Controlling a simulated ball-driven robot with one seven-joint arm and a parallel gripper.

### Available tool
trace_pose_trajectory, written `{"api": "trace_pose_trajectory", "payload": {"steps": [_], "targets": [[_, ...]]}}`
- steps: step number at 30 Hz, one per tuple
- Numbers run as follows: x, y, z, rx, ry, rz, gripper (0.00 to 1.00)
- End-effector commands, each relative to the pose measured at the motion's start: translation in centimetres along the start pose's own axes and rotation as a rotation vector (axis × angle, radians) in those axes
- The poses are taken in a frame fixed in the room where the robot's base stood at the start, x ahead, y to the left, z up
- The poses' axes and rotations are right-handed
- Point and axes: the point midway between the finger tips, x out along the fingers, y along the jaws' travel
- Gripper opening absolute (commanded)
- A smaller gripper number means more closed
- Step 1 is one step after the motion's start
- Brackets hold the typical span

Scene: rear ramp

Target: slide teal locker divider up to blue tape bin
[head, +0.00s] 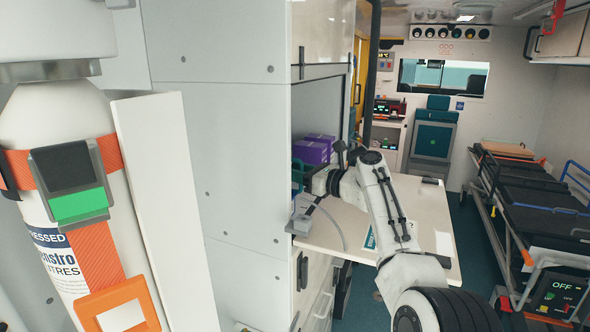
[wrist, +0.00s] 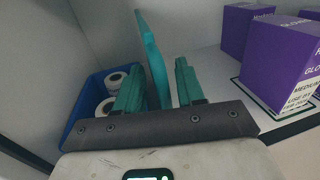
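The teal locker divider (wrist: 154,62) is a thin upright plate with a curved edge in the wrist view. It stands between the two green fingers of my gripper (wrist: 160,68), closer to the left finger, with a clear gap to the right finger. My gripper is open around it, and its lower part is hidden by the gripper. The blue tape bin (wrist: 72,128) is to the left, holding white tape rolls, partly behind the left finger. In the head view my gripper (head: 306,174) reaches into the locker, and the divider cannot be made out clearly.
Purple glove boxes (wrist: 284,62) stand on the right of the shelf, which is bare between them and the fingers. The locker's side panel (head: 240,150) hides much of the inside in the head view. A pull-out worktop (head: 345,232) lies below my arm; a stretcher (head: 530,185) stands right.

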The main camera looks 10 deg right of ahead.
Motion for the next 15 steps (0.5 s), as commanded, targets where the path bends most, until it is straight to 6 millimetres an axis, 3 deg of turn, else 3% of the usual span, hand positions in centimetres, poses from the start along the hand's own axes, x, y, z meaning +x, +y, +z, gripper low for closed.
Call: {"api": "trace_pose_trajectory", "payload": {"steps": [8, 15], "targets": [[-0.1, 0.2, -0.2, 0.0, 0.002, 0.004, 0.38], [-1.8, 0.2, -0.2, 0.0, 0.002, 0.004, 0.38]]}}
